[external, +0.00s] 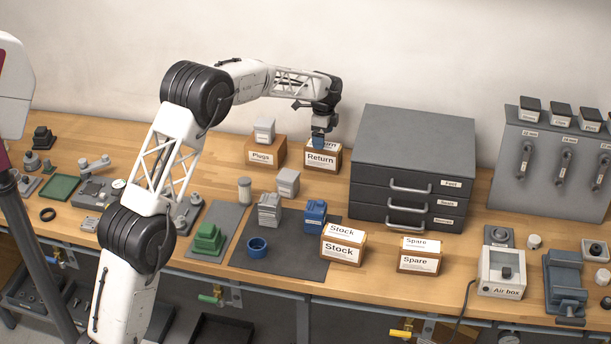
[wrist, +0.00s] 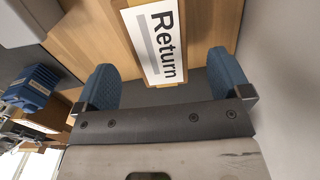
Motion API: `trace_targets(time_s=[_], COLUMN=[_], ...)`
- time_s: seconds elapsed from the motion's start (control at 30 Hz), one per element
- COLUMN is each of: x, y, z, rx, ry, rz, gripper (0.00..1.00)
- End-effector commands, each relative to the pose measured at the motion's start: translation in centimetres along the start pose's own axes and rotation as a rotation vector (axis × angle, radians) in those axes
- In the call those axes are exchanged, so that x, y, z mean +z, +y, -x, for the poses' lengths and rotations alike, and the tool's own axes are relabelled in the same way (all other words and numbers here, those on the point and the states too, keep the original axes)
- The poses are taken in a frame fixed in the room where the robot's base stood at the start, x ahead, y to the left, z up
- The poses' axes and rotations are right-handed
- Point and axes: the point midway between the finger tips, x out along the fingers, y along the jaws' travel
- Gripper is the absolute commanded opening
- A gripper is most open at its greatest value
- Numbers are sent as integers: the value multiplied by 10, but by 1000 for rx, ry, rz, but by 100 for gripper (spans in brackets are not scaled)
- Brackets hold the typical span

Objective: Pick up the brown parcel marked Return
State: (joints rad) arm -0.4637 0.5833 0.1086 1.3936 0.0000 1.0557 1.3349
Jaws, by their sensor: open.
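The brown parcel marked Return (external: 322,161) stands on the wooden bench near the wall, between the Plugs box and the grey drawer cabinet. A white label with its name is on its front and another shows on its top. My gripper (external: 320,139) is at the top of the parcel and hides part of that top label. In the wrist view the Return label (wrist: 160,42) shows large between the two blue fingertips of my gripper (wrist: 167,78). The fingers are apart, with nothing visibly clamped. I cannot tell whether they touch the parcel.
The Plugs box (external: 262,155) stands close on the left with a grey part on it. The dark drawer cabinet (external: 412,160) stands close on the right. Stock (external: 343,247) and Spare (external: 417,262) boxes stand in front. Clear bench lies directly before the parcel.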

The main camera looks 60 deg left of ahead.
Motion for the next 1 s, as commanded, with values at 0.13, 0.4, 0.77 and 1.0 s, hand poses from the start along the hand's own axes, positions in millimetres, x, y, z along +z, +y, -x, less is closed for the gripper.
trace_targets(time_s=[0.13,0.4,0.77,1.0], x=[0,0,0,-1], y=[0,0,0,1], z=[-3,-23,-26,-37], rx=[1,1,0,1], ry=[0,0,0,0], rz=[0,0,0,0], gripper=[96,96,96,96])
